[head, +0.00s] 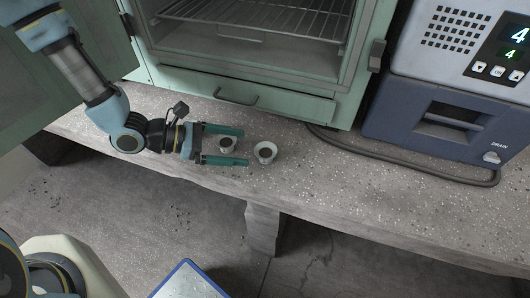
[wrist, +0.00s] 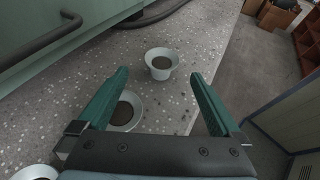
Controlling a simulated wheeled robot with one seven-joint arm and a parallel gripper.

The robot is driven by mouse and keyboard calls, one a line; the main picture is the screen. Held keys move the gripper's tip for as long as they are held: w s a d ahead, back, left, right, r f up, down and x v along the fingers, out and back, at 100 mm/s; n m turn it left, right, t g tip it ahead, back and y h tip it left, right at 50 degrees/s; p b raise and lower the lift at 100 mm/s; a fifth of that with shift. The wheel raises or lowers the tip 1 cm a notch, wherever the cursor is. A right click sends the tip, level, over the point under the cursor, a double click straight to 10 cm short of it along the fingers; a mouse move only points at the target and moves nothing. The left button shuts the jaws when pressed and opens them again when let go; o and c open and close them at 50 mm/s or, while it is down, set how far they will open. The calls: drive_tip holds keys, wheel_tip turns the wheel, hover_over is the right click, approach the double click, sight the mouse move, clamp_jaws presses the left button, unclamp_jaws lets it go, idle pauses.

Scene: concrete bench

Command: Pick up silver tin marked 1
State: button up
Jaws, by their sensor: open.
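Small silver, flared tins with dark insides stand on the speckled bench; I cannot read a number on any of them. One tin (head: 265,153) stands just beyond my fingertips; in the wrist view it (wrist: 160,75) shows ahead, between the finger ends. A second tin (head: 227,141) shows between the fingers in the head view; in the wrist view it (wrist: 134,103) is partly covered by the left finger. A third tin (wrist: 36,173) is cut off at the lower left of the wrist view. My gripper (head: 245,147) is open, with nothing held.
A green cabinet (head: 230,82) with a wire rack and a drawer handle stands behind the tins. A blue-grey machine (head: 435,125) stands at the right, with a dark hose (head: 400,160) along its front. The bench (head: 350,195) is clear right of the tins, up to its front edge.

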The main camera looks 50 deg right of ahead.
sight(271, 152)
drive_tip(key=p+x, duration=0.1)
drive_tip(key=x, duration=0.5)
drive_tip(key=shift+s+a+r+p, duration=0.1)
drive_tip(key=shift+s+p, duration=0.05)
drive_tip(key=shift+p, duration=0.25)
drive_tip(key=shift+s+d+f, duration=0.3)
drive_tip(key=shift+s+d, duration=0.05)
drive_tip(key=shift+d, duration=0.05)
drive_tip(key=shift+c, duration=0.2)
drive_tip(key=c, duration=1.4)
